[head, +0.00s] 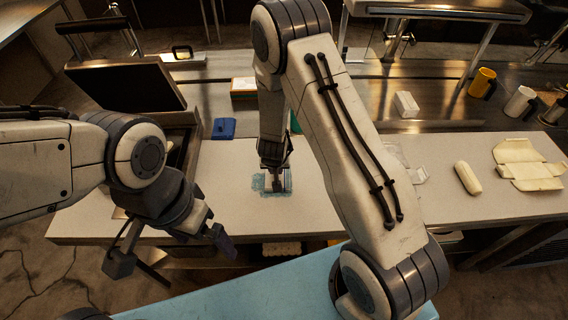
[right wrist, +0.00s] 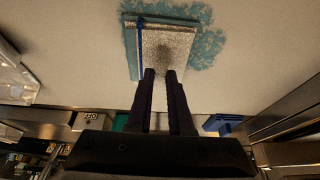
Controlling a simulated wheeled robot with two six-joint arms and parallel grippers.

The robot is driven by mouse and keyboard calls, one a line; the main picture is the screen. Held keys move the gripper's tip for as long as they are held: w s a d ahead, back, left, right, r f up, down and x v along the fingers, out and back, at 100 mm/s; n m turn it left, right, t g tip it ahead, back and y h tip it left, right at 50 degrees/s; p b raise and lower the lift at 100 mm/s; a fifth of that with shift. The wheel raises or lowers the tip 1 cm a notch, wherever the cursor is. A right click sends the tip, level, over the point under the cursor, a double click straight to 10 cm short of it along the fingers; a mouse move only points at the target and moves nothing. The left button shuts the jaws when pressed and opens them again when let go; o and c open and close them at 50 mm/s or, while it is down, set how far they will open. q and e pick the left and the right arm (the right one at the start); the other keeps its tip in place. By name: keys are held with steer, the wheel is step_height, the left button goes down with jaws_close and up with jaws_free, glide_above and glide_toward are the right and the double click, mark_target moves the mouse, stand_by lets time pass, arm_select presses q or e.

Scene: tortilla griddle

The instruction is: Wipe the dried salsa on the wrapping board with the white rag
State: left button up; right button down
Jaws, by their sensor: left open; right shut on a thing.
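The white rag (right wrist: 165,45) is a flat, folded, speckled greyish-white pad with a blue stripe and bluish edge. In the head view the rag (head: 272,184) lies on a blue-teal stain on the pale worktop (head: 330,205). The stain (right wrist: 208,48) shows mostly right of the rag and above it in the right wrist view; the part beneath is hidden. My right gripper (right wrist: 160,74) is shut on the rag's near edge, pointing down in the head view. My left gripper (head: 222,240) is open and empty, in front of the worktop's front edge. No separate board is distinguishable.
A dark-lidded griddle (head: 125,85) stands open at left. A blue item (head: 223,128) and a box (head: 243,87) are behind the rag. Mugs (head: 483,83) stand at back right. Worktop left of the stain is clear.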

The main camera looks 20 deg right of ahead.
steer(key=shift+a, duration=0.5)
steer(key=shift+a, duration=0.1)
steer(key=shift+a+r+p, duration=0.1)
steer(key=shift+a+p, duration=0.2)
steer(key=shift+p, duration=0.15)
steer(key=a+p, duration=0.2)
steer(key=shift+a, duration=1)
steer(key=shift+a+f, duration=0.15)
steer(key=shift+f, duration=0.1)
steer(key=shift+s+p, duration=0.1)
steer(key=shift+p, duration=0.2)
